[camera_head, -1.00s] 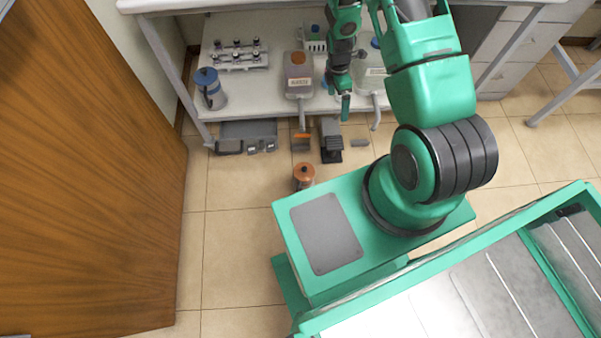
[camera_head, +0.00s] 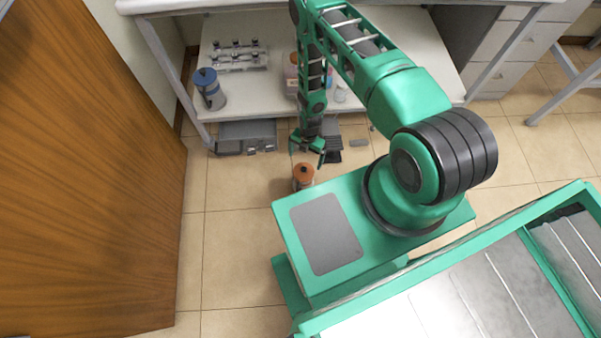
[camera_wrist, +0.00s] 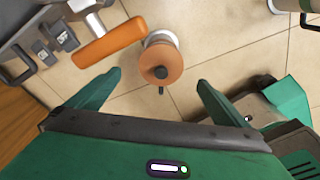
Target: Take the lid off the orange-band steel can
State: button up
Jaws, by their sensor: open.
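The orange-band steel can (camera_head: 302,185) stands upright on the tiled floor in front of my base. Its round orange lid (camera_wrist: 161,64) with a small dark knob is on top of it. My gripper (camera_head: 307,151) is open and empty, pointing down above and just behind the can in the head view. In the wrist view my gripper (camera_wrist: 159,79) has its two fingers spread wide, with the lid showing between and slightly beyond the tips. The fingers appear apart from the lid. Most of the can's body is hidden beneath the lid in the wrist view.
An orange-handled tool (camera_wrist: 110,42) lies on the left in the wrist view, close to the can. A grey case (camera_head: 246,134) lies on the floor behind. A blue-lidded can (camera_head: 209,90) and a rack (camera_head: 236,57) stand on the low shelf.

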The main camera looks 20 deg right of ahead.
aim_at(304, 168)
jog(key=shift+s+a+f, duration=0.15)
jog(key=shift+a+f, duration=0.05)
jog(key=shift+f, duration=1.2)
jog(key=shift+s+a+f, duration=0.1)
jog(key=shift+a+f, duration=0.05)
jog(key=shift+f, duration=1.2)
jog(key=shift+s+a+f, duration=0.15)
jog(key=shift+a+f, duration=0.05)
jog(key=shift+f, duration=1.2)
jog(key=c, duration=1.1)
